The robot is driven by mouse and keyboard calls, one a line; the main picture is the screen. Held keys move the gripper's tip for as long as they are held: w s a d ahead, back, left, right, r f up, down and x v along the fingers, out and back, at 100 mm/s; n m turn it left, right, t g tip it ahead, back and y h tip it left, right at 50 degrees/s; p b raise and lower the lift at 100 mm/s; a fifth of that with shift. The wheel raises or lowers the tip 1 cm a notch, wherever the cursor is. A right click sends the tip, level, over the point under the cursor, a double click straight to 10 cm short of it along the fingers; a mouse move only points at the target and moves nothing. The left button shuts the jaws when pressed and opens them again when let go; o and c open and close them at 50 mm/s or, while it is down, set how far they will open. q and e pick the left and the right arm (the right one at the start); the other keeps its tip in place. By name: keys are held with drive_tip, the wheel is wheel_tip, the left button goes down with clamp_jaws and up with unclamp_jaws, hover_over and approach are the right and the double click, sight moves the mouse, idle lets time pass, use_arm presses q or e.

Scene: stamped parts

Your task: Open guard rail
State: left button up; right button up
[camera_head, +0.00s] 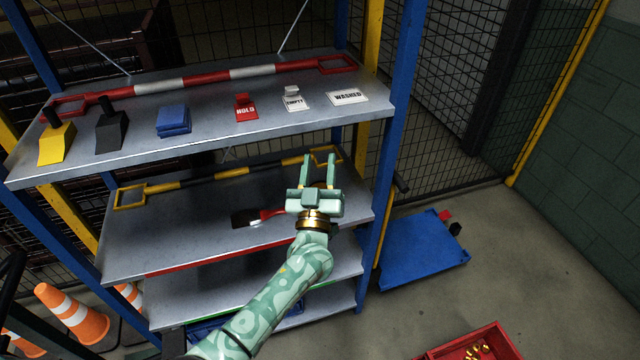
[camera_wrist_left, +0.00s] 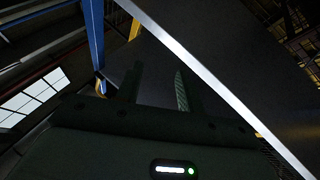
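A red-and-white striped bar (camera_head: 210,78) with red loop ends lies along the back of the top shelf. A yellow-and-black striped bar (camera_head: 205,178) with yellow loop ends lies along the back of the second shelf. I cannot tell which of them is the guard rail. My left gripper (camera_head: 320,160) is open in front of the yellow-and-black bar's right end and partly hides it. In the left wrist view its two fingers (camera_wrist_left: 160,78) are apart, with nothing visible between them, under a shelf's pale edge (camera_wrist_left: 215,75). My right gripper is not in view.
The shelf rack has blue posts (camera_head: 395,130). The top shelf (camera_head: 200,120) holds wedges and signs. A scraper-like tool (camera_head: 268,215) lies near my left gripper. A blue platform (camera_head: 420,255), a red bin (camera_head: 500,340) and orange cones (camera_head: 70,315) stand on the floor.

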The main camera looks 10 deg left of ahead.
use_arm(q)
wheel_tip(320, 180, down, 4)
drive_tip(key=shift+s+d+r+m+g+h, duration=0.2)
drive_tip(key=shift+m+g+h, duration=0.1)
drive_tip(key=shift+m+h, duration=0.3)
